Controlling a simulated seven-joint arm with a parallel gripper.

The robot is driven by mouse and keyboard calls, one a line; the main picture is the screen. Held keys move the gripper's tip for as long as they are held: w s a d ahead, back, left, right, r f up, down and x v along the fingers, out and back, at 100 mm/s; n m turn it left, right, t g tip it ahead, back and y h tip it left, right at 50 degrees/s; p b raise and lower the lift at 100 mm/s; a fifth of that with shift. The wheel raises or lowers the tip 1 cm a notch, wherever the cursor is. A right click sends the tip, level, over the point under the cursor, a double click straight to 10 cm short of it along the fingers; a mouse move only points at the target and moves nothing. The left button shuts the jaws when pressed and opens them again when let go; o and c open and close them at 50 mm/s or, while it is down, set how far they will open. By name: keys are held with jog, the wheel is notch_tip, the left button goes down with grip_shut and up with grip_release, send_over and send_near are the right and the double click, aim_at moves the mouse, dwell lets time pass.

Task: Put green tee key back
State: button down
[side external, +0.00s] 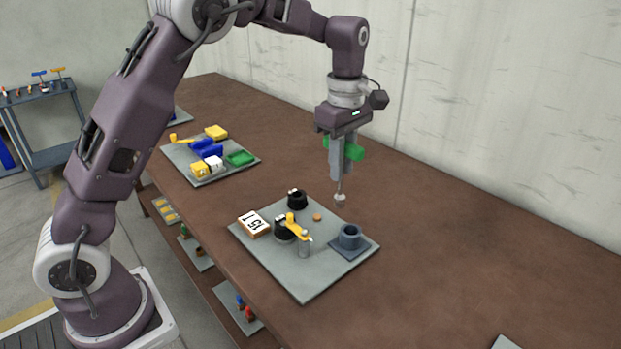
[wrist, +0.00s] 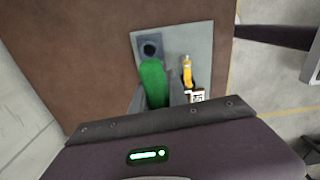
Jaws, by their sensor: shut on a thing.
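The green tee key (side external: 355,153) is held in my gripper (side external: 341,165), its thin grey shaft pointing down to a pale tip. The tip hangs in the air behind the grey plate, apart from the blue-grey round holder (side external: 350,238) on its square base at the plate's right corner. In the wrist view the green handle (wrist: 152,78) sits between the fingers, just below the holder (wrist: 150,47) in the picture; the shaft is hidden there. My fingers are shut on the handle.
The grey plate (side external: 300,284) also carries a yellow crank (side external: 296,226), black round parts (side external: 297,199), a small orange piece (side external: 317,217) and a number block (side external: 254,223). A second tray (side external: 205,180) holds yellow, blue, white and green blocks.

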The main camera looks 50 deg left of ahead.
jog(key=w+d, duration=0.1)
jog(key=w+f+m, duration=0.1)
jog(key=shift+w+d+f, duration=0.2)
jog(key=shift+w+d, duration=0.1)
jog(key=shift+d, duration=0.1)
jog(key=shift+f, duration=2.5)
jog(key=shift+f, duration=2.7)
jog(key=c, duration=1.2)
grip_release()
notch_tip(320, 180, up, 7)
